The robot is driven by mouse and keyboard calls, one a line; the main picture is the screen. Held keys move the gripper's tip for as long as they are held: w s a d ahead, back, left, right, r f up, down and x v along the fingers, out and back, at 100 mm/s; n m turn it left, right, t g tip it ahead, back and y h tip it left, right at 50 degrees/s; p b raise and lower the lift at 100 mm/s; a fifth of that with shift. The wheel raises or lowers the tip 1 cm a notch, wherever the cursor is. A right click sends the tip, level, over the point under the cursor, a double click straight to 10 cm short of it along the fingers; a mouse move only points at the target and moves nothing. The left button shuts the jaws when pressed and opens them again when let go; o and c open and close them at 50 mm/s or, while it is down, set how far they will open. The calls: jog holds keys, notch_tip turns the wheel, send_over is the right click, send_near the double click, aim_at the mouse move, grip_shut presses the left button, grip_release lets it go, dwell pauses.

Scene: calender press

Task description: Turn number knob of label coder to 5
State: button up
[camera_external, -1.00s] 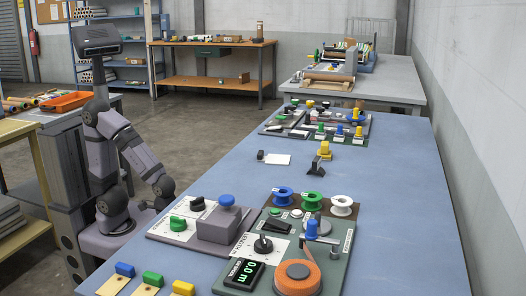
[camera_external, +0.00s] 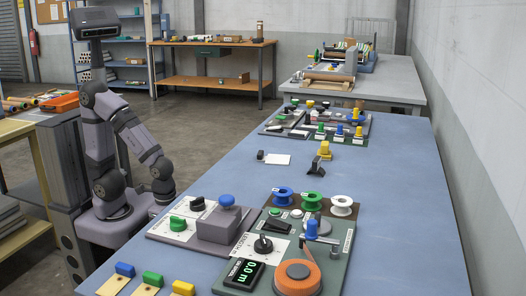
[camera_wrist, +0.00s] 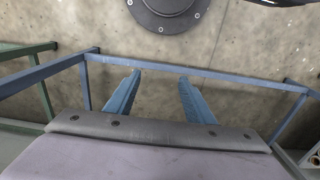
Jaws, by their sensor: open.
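My gripper (camera_wrist: 160,76) shows in the wrist view as two blue fingers standing well apart, open with nothing between them. It is over bare concrete floor, away from the worktop. In the external view my arm stands at the left, and its fingers cannot be made out. No label coder can be identified for certain. A black knob (camera_external: 263,244) on a white plate marked with a length scale sits on the near green panel. Another black knob (camera_external: 197,203) is on the grey panel beside it. No readable number knob shows, and the far panels are too small to read.
The blue worktop (camera_external: 390,215) carries a display reading 0.0 m (camera_external: 243,274), an orange roll (camera_external: 297,278), colored spools and small blocks. Farther back are a yellow-topped stand (camera_external: 324,149) and panels with colored knobs (camera_external: 320,132). The worktop's right side is clear.

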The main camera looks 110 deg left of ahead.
notch_tip(320, 180, up, 35)
jog(key=w+d+m+p, duration=0.1)
jog(key=d+p, duration=0.2)
jog(key=p, duration=2.9)
jog(key=n+t+b, duration=0.1)
jog(key=t+b, duration=0.4)
jog(key=b, duration=1)
send_near(177, 217)
jog(key=shift+g, duration=0.3)
jog(key=shift+w+x, duration=0.15)
jog(key=shift+x, duration=1.9)
jog(key=shift+w+x, duration=0.15)
jog(key=shift+x, duration=1.9)
jog(key=shift+r, duration=0.15)
jog(key=shift+c, duration=0.7)
jog(key=c, duration=0.9)
